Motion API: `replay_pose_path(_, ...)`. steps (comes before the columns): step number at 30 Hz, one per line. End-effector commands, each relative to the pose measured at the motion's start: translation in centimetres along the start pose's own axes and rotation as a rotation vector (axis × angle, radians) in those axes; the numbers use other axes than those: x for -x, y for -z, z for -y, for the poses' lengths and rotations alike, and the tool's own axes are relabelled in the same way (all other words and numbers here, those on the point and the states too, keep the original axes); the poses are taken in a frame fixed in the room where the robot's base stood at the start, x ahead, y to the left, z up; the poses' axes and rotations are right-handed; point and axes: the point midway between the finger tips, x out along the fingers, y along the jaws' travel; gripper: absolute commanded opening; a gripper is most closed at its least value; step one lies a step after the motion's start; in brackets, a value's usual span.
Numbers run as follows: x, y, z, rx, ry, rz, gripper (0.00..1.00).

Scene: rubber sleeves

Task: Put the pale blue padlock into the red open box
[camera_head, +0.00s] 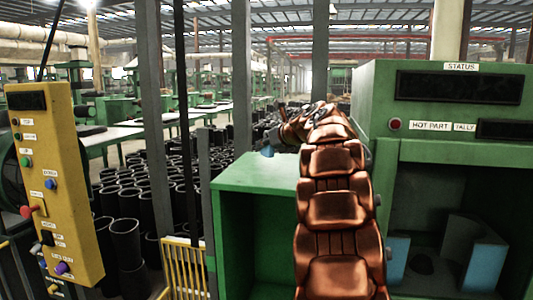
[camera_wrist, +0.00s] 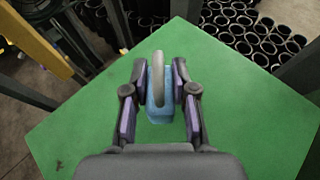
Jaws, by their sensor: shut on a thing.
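The pale blue padlock (camera_wrist: 158,108) with a grey shackle is between the two fingers of my gripper (camera_wrist: 159,82) in the wrist view. The fingers are shut on the sides of its body. In the head view the padlock (camera_head: 267,151) shows as a small blue patch under my gripper, above the green cabinet top (camera_head: 245,172). My copper-coloured arm hides part of that top. I cannot tell how high the padlock is above it. No red open box shows in either view.
A green machine (camera_head: 385,115) with a status panel and an open bay stands at the right. A yellow control panel (camera_head: 60,180) stands at the left. Black rubber sleeves (camera_head: 125,240) stand on the floor behind. Grey posts (camera_head: 243,80) rise near the cabinet. The visible cabinet top is mostly bare.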

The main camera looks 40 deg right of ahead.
Motion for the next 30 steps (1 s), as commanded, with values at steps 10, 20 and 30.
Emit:
replay_pose_path(10, -0.8, 2.2, -0.1, -0.002, -0.002, 0.000, 0.00)
replay_pose_path(20, -1.1, 2.9, 0.0, 0.001, 0.001, 0.002, 0.00)
replay_pose_path(30, -1.2, 3.2, 0.0, 0.000, 0.001, 0.001, 0.33)
